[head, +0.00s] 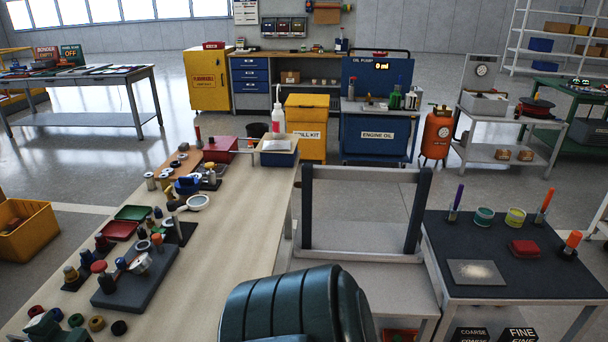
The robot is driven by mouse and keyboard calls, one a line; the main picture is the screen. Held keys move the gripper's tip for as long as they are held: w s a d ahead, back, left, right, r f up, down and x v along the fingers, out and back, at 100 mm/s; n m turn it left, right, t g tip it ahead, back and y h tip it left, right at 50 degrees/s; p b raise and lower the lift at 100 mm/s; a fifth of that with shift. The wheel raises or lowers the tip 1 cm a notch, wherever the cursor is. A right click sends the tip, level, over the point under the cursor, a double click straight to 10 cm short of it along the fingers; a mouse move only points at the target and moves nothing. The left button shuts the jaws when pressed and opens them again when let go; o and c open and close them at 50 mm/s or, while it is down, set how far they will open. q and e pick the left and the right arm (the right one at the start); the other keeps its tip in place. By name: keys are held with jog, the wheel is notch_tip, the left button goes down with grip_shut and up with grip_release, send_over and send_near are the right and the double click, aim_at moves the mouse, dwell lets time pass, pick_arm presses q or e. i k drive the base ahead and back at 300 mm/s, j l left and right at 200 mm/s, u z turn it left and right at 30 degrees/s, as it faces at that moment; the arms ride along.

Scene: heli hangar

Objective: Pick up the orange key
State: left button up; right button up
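I cannot make out an orange key anywhere in the head view. Many small parts stand on the long beige workbench (225,235), too small to tell apart fully. Among them are a dark grey block (135,278) with knobs and fittings on it, a red tray (119,230) and a green tray (133,212). Neither of my grippers is in view.
A dark green ribbed padded shape (295,308) fills the bottom middle. A dark-topped table (505,245) stands at right, with orange-handled tools and a red block (524,249). An orange gas cylinder (437,135) stands behind.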

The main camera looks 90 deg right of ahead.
aim_at(573, 242)
jog(key=z, duration=4.4)
jog(key=i+l+z, duration=0.3)
jog(key=i+l, duration=0.75)
jog(key=i, duration=0.15)
